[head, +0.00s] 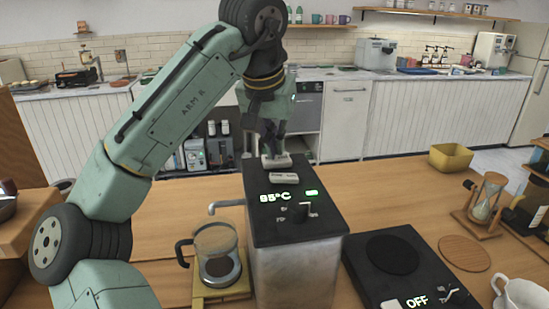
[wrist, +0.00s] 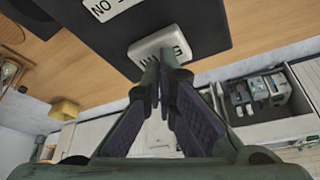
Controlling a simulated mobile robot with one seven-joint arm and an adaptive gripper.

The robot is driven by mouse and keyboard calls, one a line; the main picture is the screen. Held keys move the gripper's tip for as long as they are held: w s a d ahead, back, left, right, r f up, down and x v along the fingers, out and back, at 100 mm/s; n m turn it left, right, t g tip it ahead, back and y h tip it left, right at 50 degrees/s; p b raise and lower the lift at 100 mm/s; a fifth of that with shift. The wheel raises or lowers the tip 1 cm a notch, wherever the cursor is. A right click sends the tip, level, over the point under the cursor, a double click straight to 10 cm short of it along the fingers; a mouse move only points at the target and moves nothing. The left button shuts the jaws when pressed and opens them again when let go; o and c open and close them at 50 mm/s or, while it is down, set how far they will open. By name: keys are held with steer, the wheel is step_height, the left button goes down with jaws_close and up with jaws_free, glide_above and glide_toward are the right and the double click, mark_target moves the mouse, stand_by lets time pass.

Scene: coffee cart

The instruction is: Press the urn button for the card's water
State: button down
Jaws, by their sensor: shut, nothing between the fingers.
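The urn (head: 300,262) is a steel box with a black top, standing on the wooden counter. Its top shows 95°C and a small green light. Two pale labelled pieces sit at the top's far end: a far button (head: 274,163) and a nearer plate (head: 284,178). My gripper (head: 271,150) is shut and empty, pointing down at the far button. In the wrist view the fingertips (wrist: 165,75) overlap this button's edge (wrist: 157,42) and partly hide its lettering; contact cannot be told. The nearer plate (wrist: 110,8) reads "NO" before the frame cuts it. I cannot make out a card.
Counter behind the urn's right is clear.

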steer(key=shift+f, duration=0.4)
steer(key=shift+r, duration=0.1)
steer(key=shift+r+p, duration=0.75)
steer(key=shift+r, duration=0.1)
steer(key=shift+f+b, duration=0.6)
steer(key=shift+f, duration=0.4)
stand_by(1.5)
steer(key=shift+r, duration=0.2)
steer(key=shift+r+p, duration=0.7)
steer(key=shift+r, duration=0.05)
steer(key=shift+f+b, duration=0.4)
steer(key=shift+f, duration=0.35)
stand_by(1.7)
steer(key=shift+r+p, duration=0.4)
steer(key=shift+r, duration=0.4)
